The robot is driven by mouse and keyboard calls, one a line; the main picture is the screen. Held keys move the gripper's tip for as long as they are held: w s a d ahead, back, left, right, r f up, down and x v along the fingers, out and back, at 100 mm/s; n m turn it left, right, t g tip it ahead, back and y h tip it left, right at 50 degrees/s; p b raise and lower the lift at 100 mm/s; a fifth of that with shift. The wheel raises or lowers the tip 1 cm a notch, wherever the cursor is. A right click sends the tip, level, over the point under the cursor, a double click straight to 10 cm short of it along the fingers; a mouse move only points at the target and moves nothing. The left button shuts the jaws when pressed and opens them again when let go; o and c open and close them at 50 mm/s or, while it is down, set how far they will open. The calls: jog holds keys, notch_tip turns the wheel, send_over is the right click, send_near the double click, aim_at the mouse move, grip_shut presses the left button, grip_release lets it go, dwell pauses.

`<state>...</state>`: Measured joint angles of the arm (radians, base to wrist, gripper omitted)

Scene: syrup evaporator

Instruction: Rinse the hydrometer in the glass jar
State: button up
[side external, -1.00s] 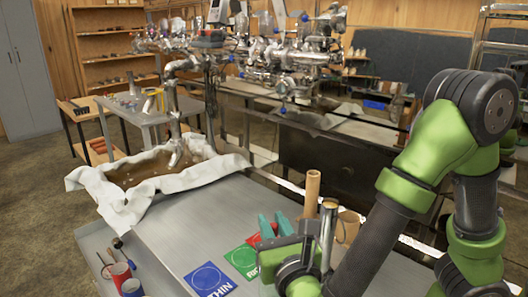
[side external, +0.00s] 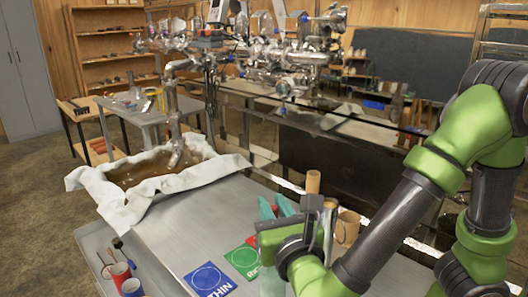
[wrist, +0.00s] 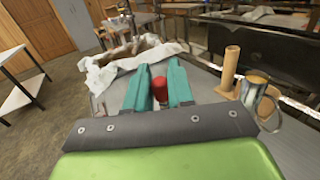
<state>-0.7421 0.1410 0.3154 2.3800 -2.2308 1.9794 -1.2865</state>
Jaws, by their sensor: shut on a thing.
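My gripper (side external: 276,204) has two teal fingers over the grey metal top. In the wrist view, my gripper (wrist: 157,70) is closed around a small rounded red thing (wrist: 159,89). It may be the end of the hydrometer, but I cannot make out a stem or scale. In the side view, my wrist partly covers this cylinder (side external: 329,222).
A tan tube (wrist: 231,62) and a tan cup-like piece (side external: 348,228) stand close to the shiny cylinder. Blue (side external: 209,281) and green (side external: 243,260) cards lie to the left. A cloth-lined basin (side external: 125,190) of brown liquid is farther back.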

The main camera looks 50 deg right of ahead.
notch_tip(320, 180, up, 12)
dwell(1.0)
jog(key=shift+d, duration=0.1)
dwell(0.4)
